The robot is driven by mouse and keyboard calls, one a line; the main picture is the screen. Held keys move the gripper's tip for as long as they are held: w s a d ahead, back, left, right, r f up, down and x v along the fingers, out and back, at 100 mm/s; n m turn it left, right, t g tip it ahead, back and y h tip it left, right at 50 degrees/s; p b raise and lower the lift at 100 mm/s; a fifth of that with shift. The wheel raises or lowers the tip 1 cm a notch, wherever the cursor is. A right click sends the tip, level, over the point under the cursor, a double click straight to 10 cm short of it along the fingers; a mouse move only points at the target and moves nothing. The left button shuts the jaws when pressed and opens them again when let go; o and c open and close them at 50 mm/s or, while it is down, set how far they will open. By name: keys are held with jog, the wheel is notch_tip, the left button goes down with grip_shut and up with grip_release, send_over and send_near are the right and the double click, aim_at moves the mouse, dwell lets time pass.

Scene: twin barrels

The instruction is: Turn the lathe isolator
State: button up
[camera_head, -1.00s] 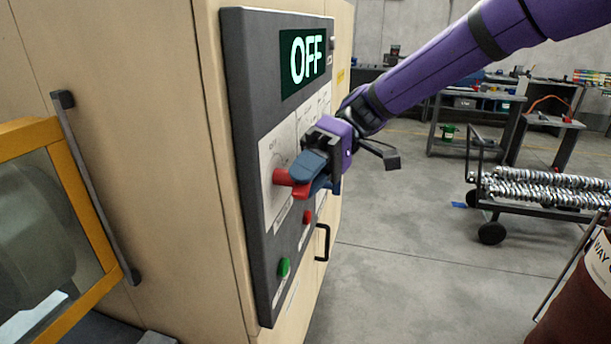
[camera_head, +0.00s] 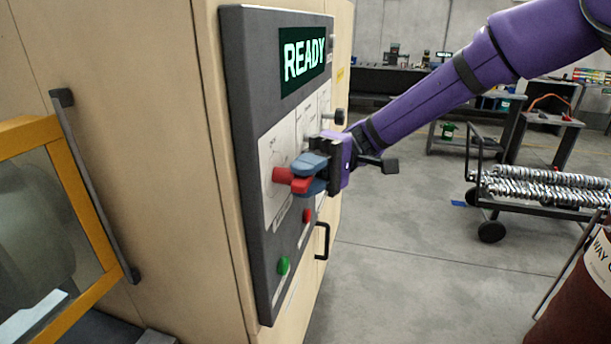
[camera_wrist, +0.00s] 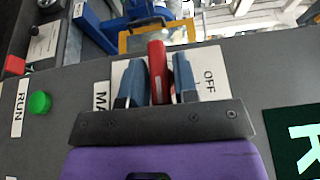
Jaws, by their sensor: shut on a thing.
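The lathe isolator is a red handle (camera_head: 284,175) on the dark control panel (camera_head: 256,215). In the wrist view the red handle (camera_wrist: 157,72) stands between my two blue fingertips, near a label reading OFF. My gripper (camera_head: 308,176) is shut on the handle, with one blue finger above it and one below. In the wrist view my gripper (camera_wrist: 158,85) has a finger on each side of the handle. The panel's display (camera_head: 303,58) reads READY in green. The handle's base is partly hidden by my fingers.
Below the isolator are a red button (camera_head: 307,215) and a green button (camera_head: 284,266). A black door handle (camera_head: 323,241) sticks out right of the panel. A trolley of metal parts (camera_head: 540,190) stands to the right. The floor between is clear.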

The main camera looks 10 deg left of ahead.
jog(key=o, duration=0.7)
